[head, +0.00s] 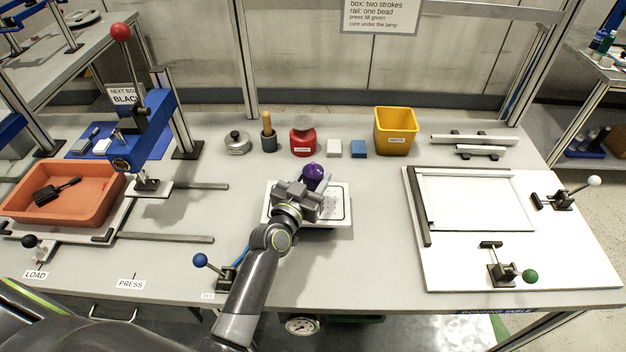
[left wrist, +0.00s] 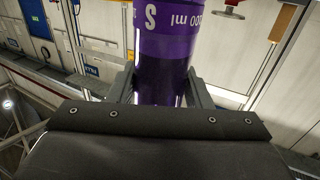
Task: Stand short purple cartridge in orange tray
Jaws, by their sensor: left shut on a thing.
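My left gripper (head: 299,190) is shut on the purple cartridge (head: 313,175), which shows its rounded purple top in the head view. In the left wrist view the cartridge (left wrist: 170,50) stands between the two fingers, with white lettering on its side. The gripper is over a white plate with small holes (head: 338,205) in the middle of the table. Whether the cartridge touches that plate is hidden by the gripper. The orange tray (head: 100,205) is at the left of the table, with a black tool-like object (head: 56,190) lying in it. My right gripper is not in view.
A blue press (head: 150,125) with a red-knobbed lever stands beside the tray. Along the back are a red container (head: 303,142), a pot (head: 237,143) and a yellow bin (head: 395,130). A blue-knobbed clamp (head: 220,272) is at the front. A white board with frame (head: 510,260) fills the right.

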